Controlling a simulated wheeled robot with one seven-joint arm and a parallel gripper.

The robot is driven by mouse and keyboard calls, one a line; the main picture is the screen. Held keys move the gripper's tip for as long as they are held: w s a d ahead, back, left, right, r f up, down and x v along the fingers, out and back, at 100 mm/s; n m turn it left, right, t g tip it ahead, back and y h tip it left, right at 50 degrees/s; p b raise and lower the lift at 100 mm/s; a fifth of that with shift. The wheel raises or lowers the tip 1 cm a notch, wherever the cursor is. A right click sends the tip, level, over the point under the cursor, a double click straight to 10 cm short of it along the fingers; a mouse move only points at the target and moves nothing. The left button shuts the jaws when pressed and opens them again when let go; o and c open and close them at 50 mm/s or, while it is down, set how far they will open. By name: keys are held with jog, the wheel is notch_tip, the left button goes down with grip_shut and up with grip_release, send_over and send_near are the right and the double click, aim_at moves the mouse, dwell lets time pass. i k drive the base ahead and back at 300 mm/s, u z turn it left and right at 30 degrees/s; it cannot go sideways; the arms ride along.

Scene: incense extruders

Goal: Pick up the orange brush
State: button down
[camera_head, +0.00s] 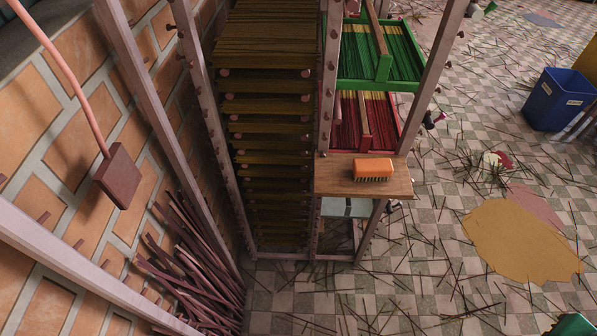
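The orange brush (373,169) lies on a small wooden shelf board (335,180) on the rack, right of the picture's middle. Its smooth orange back is up, and dark bristles show along its lower front edge. Nothing touches it except the board under it. My gripper is not seen in this view.
The rack's posts (439,75) rise beside the board. A green tray (347,84) and a red tray (346,142) of sticks sit behind it. A blue bin (556,98) stands on the checkered floor, which is strewn with loose sticks. Wooden rods (190,255) lean at the brick wall.

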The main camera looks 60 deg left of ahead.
aim_at(376, 168)
jog(key=u, duration=1.55)
jog(key=i, duration=0.75)
